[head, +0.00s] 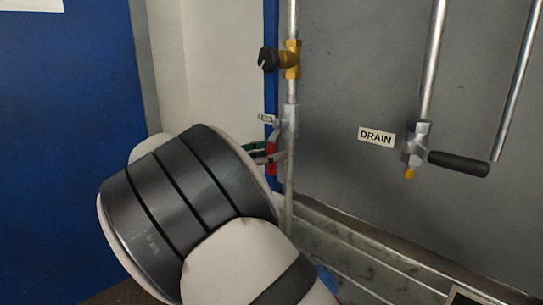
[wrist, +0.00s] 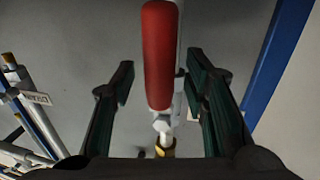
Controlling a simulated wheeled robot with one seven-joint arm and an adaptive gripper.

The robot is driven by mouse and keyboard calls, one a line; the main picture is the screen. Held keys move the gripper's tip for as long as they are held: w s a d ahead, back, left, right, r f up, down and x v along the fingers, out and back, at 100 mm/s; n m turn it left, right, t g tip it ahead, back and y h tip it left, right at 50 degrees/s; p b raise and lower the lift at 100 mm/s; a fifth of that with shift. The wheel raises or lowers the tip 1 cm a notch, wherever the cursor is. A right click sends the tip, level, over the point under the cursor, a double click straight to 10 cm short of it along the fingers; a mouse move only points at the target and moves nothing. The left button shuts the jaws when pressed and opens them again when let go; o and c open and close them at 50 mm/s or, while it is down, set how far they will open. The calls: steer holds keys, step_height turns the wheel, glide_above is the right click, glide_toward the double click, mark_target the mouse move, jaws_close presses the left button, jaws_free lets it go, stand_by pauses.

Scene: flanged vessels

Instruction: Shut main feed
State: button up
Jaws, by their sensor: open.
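The feed valve (head: 289,122) sits on a vertical pipe, beside a small, partly hidden label (head: 266,119) that seems to read FEED. Its red lever handle (head: 272,158) hangs down along the pipe in the head view. In the wrist view the red handle (wrist: 158,55) stands lengthwise between the two dark green fingers of my gripper (wrist: 162,78). The fingers are open, with visible gaps on both sides of the handle. In the head view my arm hides most of my gripper (head: 262,152); only bits of the green fingers show by the handle.
Above on the same pipe is a brass valve (head: 291,60) with a black knob (head: 267,60). To the right, a DRAIN label (head: 376,136) is beside a valve with a black lever (head: 459,163) pointing right. A blue panel (head: 70,150) stands at left. Grey wall lies behind the pipes.

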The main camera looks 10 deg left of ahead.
steer(key=shift+w+d, duration=0.15)
steer(key=shift+d, duration=0.1)
jaws_close()
steer(key=shift+s+d+r+n+t+y+p, duration=0.2)
steer(key=shift+s+d+r+n+t+p, duration=0.8)
steer(key=shift+n+p, duration=1.8)
steer(key=shift+s+d+r+n+t+y+p, duration=0.2)
steer(key=shift+s+d+r+n+t+p, duration=0.85)
steer(key=shift+n, duration=2.9)
steer(key=shift+s+d+r+n+t+y+p, duration=0.15)
steer(key=shift+d+r+n+p, duration=0.4)
steer(key=shift+r+n+p, duration=1.7)
steer(key=f+n+p, duration=0.1)
steer(key=n, duration=0.1)
steer(key=shift+w+f+n, duration=0.1)
steer(key=shift+f+n, duration=0.2)
steer(key=shift+f, duration=0.05)
